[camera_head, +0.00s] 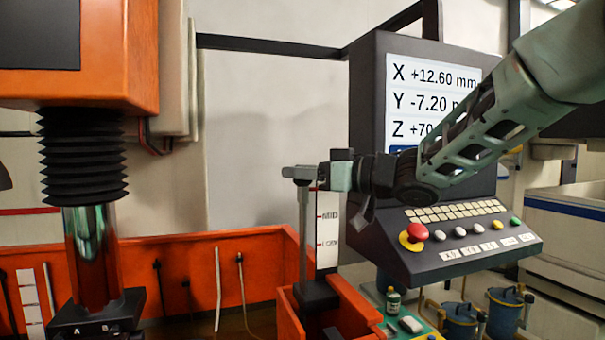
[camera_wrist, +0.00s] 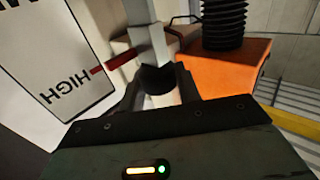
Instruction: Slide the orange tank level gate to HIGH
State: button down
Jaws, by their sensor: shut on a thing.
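The orange tank (camera_head: 260,256) stands at the lower middle in the head view. The level gate's upright grey post (camera_head: 304,235) rises from a black base, with a flat grey handle on top. It also shows in the wrist view (camera_wrist: 145,42). A white scale (camera_head: 328,258) beside it shows MID and LOW in the head view; its upper part is hidden by my gripper. The wrist view shows the scale's HIGH label (camera_wrist: 64,89) upside down, its red tick close to a red bar (camera_wrist: 122,59) by the post. My gripper (camera_head: 322,174) is shut on the gate handle (camera_head: 299,171).
A control console (camera_head: 445,240) with a screen and red stop button stands close behind my arm. An orange machine head with black bellows (camera_head: 83,157) hangs at left. A small bottle (camera_head: 393,300) and blue pots (camera_head: 459,320) are at lower right.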

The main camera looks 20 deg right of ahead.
jog(key=c, duration=1.3)
grip_release()
jog(key=shift+s+d, duration=0.1)
jog(key=shift+s+d+f, duration=0.1)
jog(key=shift+s+d, duration=0.1)
jog(key=shift+d, duration=0.05)
jog(key=b+v, duration=0.5)
jog(key=v, duration=1.1)
jog(key=shift+s+d, duration=0.2)
jog(key=shift+s, duration=0.05)
